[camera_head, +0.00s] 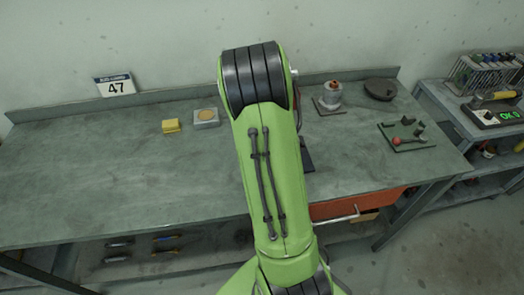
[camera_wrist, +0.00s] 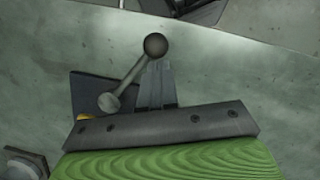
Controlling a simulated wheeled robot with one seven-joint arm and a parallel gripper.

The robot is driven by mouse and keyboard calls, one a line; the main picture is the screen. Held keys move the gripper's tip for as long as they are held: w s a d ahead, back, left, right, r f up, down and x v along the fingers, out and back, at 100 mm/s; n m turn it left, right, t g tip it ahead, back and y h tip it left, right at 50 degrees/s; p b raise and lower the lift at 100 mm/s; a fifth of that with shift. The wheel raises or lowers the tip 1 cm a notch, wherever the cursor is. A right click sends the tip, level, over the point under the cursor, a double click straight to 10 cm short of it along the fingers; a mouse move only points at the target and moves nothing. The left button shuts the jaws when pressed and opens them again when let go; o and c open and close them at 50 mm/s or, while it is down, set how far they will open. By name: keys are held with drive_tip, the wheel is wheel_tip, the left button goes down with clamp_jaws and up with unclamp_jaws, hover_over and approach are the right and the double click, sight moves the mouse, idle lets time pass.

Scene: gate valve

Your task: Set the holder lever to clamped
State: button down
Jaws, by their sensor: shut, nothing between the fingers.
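In the wrist view a grey lever with a dark ball knob (camera_wrist: 155,46) runs from the knob at upper right down to a round hub at lower left. I take this as the holder lever. A dark plate (camera_wrist: 86,88) lies below it. My gripper (camera_wrist: 158,66) is shut and empty, its grey fingers just right of the rod, tips close below the knob; I cannot tell whether they touch. In the head view my arm hides the gripper and most of the holder; only a dark edge (camera_head: 306,156) shows beside the arm.
The grey-green bench (camera_head: 110,170) is clear at left. A yellow block (camera_head: 171,126) and a grey box (camera_head: 206,118) stand behind. At right are a flanged fitting (camera_head: 329,97), a dark round part (camera_head: 380,89) and a plate with a red-knobbed lever (camera_head: 397,141). An orange drawer (camera_head: 350,204) is below.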

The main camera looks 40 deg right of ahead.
drive_tip(key=shift+s, duration=0.2)
drive_tip(key=p+v, duration=0.3)
drive_tip(key=v, duration=1.3)
drive_tip(key=shift+w+f, duration=0.1)
drive_tip(key=shift+f, duration=0.05)
